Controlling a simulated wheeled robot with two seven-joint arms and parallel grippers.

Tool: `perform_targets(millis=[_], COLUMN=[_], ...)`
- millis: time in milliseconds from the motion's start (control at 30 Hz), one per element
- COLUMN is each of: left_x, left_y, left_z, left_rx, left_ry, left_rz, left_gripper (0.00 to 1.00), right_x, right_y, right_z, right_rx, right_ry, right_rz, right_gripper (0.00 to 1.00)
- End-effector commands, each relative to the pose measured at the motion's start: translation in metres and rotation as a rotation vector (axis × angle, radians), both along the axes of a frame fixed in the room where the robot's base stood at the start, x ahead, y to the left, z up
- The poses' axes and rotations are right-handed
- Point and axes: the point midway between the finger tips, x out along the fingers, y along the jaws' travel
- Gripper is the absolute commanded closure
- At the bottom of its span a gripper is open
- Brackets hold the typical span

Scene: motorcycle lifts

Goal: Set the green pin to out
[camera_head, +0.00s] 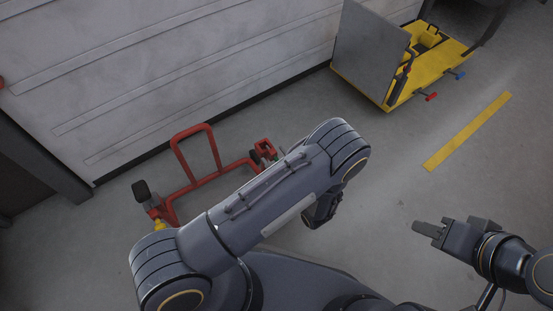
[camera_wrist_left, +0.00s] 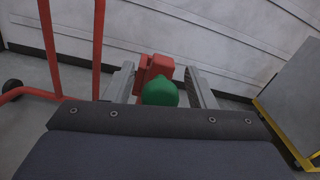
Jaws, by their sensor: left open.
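The green pin (camera_wrist_left: 160,93) shows in the left wrist view as a round green knob in front of a red block (camera_wrist_left: 155,68). My left gripper (camera_wrist_left: 160,74) is open, with one grey finger on each side of the knob and visible gaps between. The pin's shaft is hidden behind the knob, so I cannot tell how far it sticks out.
A red wheeled stand (camera_head: 210,170) with an upright hoop is on the floor near the pale wall (camera_head: 190,70). A yellow lift (camera_head: 415,80) with a grey panel (camera_head: 370,50) stands at the upper right. Open floor with a yellow stripe (camera_head: 467,131) lies at right.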

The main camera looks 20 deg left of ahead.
Motion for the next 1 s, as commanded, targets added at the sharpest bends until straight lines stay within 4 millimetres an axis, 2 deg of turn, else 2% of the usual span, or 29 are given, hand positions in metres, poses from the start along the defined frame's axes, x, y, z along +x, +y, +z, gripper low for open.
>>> perform_targets(millis=[100, 500, 667, 900, 1000], left_x=[0.000, 0.000, -0.001, -0.018, -0.020], left_y=[0.000, 0.000, -0.001, -0.021, -0.021], left_z=[0.000, 0.000, 0.000, 0.000, 0.000], left_rx=[0.000, 0.000, 0.000, -0.001, -0.001], left_ry=[0.000, 0.000, 0.000, 0.001, 0.001], left_rz=[0.001, 0.001, 0.001, -0.001, 0.001], left_gripper=[0.50, 1.00, 1.00, 1.00, 1.00], right_x=[0.000, 0.000, 0.000, 0.000, 0.000], right_y=[0.000, 0.000, 0.000, 0.000, 0.000], right_z=[0.000, 0.000, 0.000, -0.003, -0.003], right_rx=[0.000, 0.000, 0.000, 0.000, 0.000], right_ry=[0.000, 0.000, 0.000, 0.000, 0.000], right_rz=[0.000, 0.000, 0.000, 0.000, 0.000], right_gripper=[0.64, 0.64, 0.64, 0.64, 0.64])
